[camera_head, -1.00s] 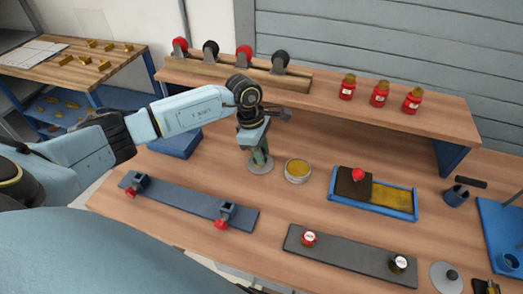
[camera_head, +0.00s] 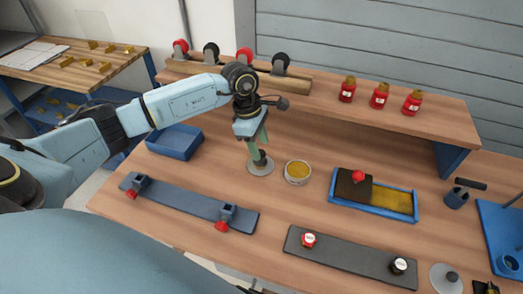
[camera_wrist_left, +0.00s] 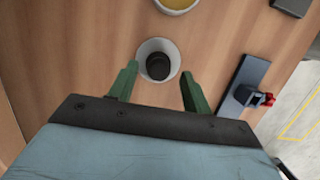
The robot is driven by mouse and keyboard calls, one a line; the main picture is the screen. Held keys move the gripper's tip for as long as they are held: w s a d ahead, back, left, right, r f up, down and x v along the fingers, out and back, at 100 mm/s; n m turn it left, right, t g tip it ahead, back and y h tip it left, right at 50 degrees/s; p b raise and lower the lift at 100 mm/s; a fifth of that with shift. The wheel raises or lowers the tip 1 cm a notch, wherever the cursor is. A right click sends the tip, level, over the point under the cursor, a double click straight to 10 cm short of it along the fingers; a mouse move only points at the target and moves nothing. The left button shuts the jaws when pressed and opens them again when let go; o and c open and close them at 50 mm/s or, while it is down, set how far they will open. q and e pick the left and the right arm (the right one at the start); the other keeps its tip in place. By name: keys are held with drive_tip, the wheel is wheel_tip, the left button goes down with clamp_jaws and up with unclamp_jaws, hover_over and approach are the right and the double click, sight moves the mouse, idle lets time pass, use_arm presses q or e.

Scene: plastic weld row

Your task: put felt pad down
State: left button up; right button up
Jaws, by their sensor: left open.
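The felt pad looks to be the round grey disc (camera_head: 259,170) with an upright dark knob; it lies flat on the wooden bench. In the left wrist view the pale disc (camera_wrist_left: 146,50) and its black knob (camera_wrist_left: 158,66) sit between the two green fingers. My left gripper (camera_head: 257,149) is open just above the disc, with its fingers apart and clear of the knob. It holds nothing. My right gripper is in neither view.
A round tin with yellow contents (camera_head: 298,172) stands close right of the disc. A blue bin (camera_head: 174,145) is to the left, and a dark blue strip with clamps (camera_head: 185,203) lies in front. A raised shelf (camera_head: 330,95) runs behind.

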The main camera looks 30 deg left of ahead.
use_arm(q)
drive_tip(key=v, duration=0.8)
drive_tip(key=shift+r, duration=0.2)
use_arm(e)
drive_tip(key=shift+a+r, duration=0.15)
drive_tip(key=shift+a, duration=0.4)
